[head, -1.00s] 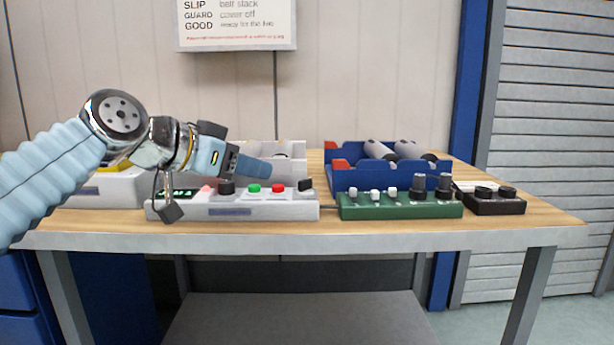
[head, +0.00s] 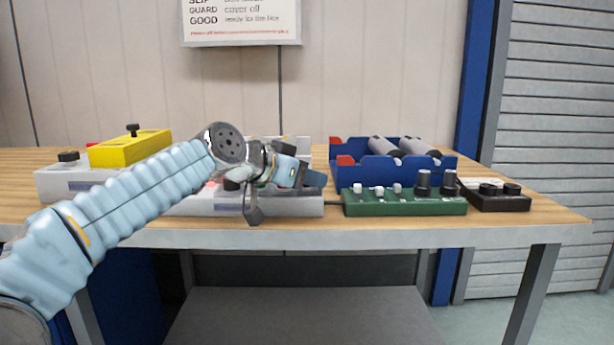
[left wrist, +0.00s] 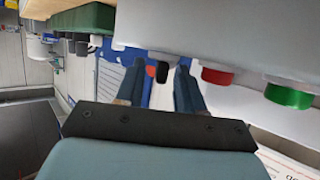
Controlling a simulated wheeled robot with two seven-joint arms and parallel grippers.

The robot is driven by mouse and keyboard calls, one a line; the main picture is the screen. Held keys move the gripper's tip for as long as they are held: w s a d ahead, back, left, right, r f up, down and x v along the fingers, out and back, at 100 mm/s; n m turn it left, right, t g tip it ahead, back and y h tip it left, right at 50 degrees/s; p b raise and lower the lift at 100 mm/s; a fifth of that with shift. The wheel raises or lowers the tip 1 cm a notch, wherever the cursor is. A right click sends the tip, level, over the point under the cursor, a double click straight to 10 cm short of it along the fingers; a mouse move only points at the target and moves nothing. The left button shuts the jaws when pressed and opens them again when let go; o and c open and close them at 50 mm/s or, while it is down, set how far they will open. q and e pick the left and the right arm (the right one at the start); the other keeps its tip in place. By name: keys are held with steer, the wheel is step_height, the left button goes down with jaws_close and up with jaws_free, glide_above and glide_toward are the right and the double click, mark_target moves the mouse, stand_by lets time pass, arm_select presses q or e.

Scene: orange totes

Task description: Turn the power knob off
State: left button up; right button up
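The white control box (head: 285,208) stands near the table's front edge, partly behind my left arm. In the left wrist view it shows from close by, with a black knob (left wrist: 158,70), a red button (left wrist: 217,76) and a green button (left wrist: 290,96). No label that names the power knob is readable. My left gripper (head: 305,178) is over the right end of the box. In the left wrist view its two fingers (left wrist: 158,82) are apart, with the black knob between them; I cannot tell whether they touch it. My right gripper is in neither view.
A green box (head: 400,206) with switches and knobs stands to the right, then a dark box (head: 500,202). A blue tote (head: 345,178) holding grey cylinders is behind. A yellow box (head: 130,150) with a black knob is at the left. Bare wood lies at the table's right end.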

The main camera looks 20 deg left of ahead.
arm_select(q)
steer(key=shift+c, duration=0.3)
jaws_close()
